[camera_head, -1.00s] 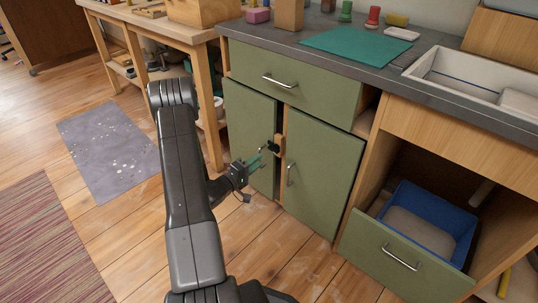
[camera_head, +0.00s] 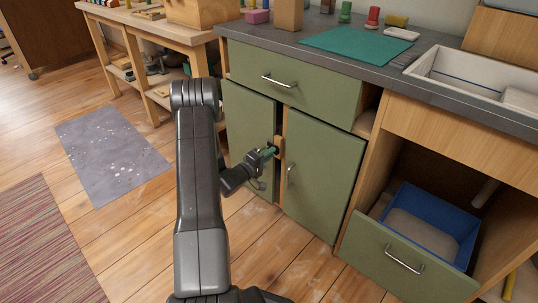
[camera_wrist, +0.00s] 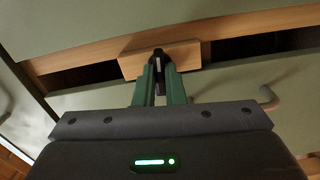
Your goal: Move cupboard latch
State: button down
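The cupboard latch (camera_head: 280,145) is a small wooden block with a black grip, at the gap between the two green cupboard doors. In the wrist view its wooden block (camera_wrist: 189,55) lies across the gap, and the black grip stands out towards me. My gripper (camera_head: 269,152) is at the latch, coming from the lower left. In the wrist view my gripper's green fingers (camera_wrist: 159,75) lie close on both sides of the black grip and appear shut on it. The left door (camera_head: 247,125) and right door (camera_head: 322,180) look closed. In the head view my fingers partly hide the latch.
A green drawer (camera_head: 290,80) is above the doors, under the grey worktop. At the right, a low drawer (camera_head: 400,262) stands pulled out with a blue bin (camera_head: 425,205) inside. A wooden workbench (camera_head: 150,30) is at the left. The floor before the doors is clear.

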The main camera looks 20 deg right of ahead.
jog(key=shift+m, duration=0.3)
jog(key=m+b, duration=0.4)
jog(key=m, duration=1.1)
jog(key=shift+m+b, duration=0.3)
jog(key=shift+m, duration=0.1)
dwell(0.4)
jog(key=c, duration=1.5)
grip_release()
